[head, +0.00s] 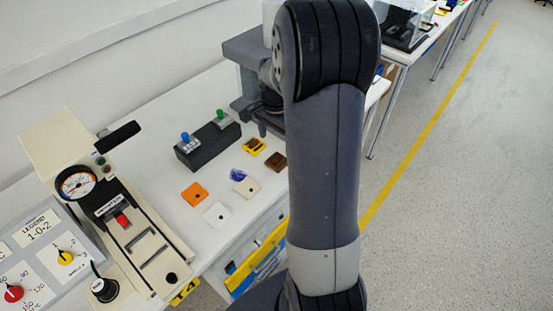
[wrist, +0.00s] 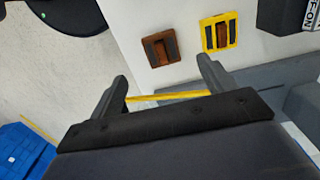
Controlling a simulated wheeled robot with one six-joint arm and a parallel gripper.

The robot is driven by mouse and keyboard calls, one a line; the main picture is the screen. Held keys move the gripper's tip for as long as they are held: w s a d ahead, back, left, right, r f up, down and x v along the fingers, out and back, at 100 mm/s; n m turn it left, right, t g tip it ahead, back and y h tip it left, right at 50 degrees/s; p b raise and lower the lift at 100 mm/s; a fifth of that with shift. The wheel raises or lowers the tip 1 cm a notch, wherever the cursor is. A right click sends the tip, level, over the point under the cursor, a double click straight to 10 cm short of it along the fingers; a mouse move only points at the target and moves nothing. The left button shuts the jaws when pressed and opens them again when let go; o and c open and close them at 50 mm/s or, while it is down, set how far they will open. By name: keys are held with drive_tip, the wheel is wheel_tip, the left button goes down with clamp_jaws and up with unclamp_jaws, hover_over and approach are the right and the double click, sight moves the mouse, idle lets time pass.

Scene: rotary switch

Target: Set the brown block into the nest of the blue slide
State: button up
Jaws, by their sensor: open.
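The brown block (head: 276,161) lies flat near the table's front edge, left of my arm in the head view. In the wrist view, the brown block (wrist: 148,52) shows dark grooved marks on top. It lies just beyond my gripper (wrist: 163,74), which is open, with nothing between its fingertips. A dark box (head: 208,150) carries a blue knob (head: 185,137) and a green knob; the blue one appears to mark the blue slide. Its nest cannot be made out.
A yellow-framed piece (head: 253,147), also in the wrist view (wrist: 236,32), lies beside the brown block. A small blue piece (head: 238,174), a beige plate (head: 246,187), an orange plate (head: 194,195) and a white plate (head: 217,214) lie nearby. A gauge device (head: 76,183) stands left.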

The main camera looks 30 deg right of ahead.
sight(275, 160)
drive_tip(key=f, duration=0.4)
drive_tip(key=f+p, duration=0.1)
drive_tip(key=f, duration=0.3)
drive_tip(key=shift+a+f, duration=0.2)
drive_tip(key=shift+f, duration=0.05)
drive_tip(key=shift+c, duration=0.2)
drive_tip(key=c, duration=1)
